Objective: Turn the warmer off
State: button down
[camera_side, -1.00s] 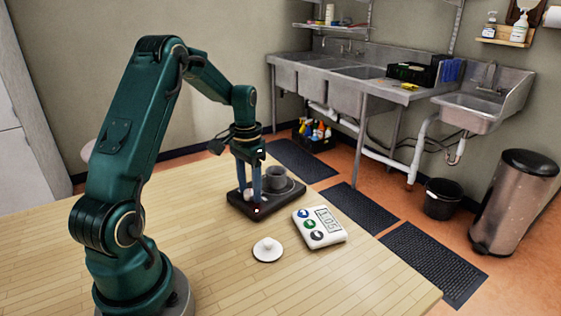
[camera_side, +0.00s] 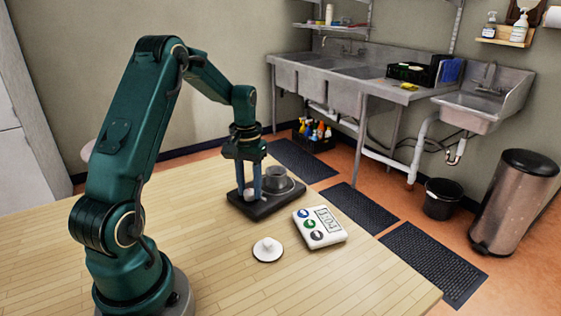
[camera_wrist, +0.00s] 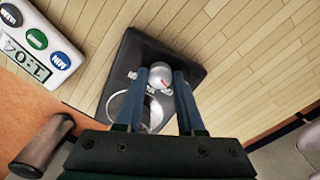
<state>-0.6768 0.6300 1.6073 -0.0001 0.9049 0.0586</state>
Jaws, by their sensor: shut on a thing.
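The warmer (camera_side: 264,209) is a low black base on the wooden table. It also shows in the wrist view (camera_wrist: 137,52). The warmer's silver round knob (camera_wrist: 160,74) has a red mark on top. My gripper (camera_side: 250,196) points down over the warmer's near left part. In the wrist view its two blue fingers (camera_wrist: 161,78) are shut on the knob, one on each side. Lettering beside the knob is too small to read.
A white timer (camera_side: 320,226) reading 1:04 lies just right of the warmer. A white round lid (camera_side: 267,250) lies in front. The table's far edge is close behind the warmer. The near table (camera_side: 340,285) is clear.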

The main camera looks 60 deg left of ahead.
aim_at(250, 191)
jog(key=shift+n, duration=2.2)
jog(key=c, duration=0.5)
grip_release()
jog(key=shift+r, duration=0.15)
jog(key=shift+r, duration=2.5)
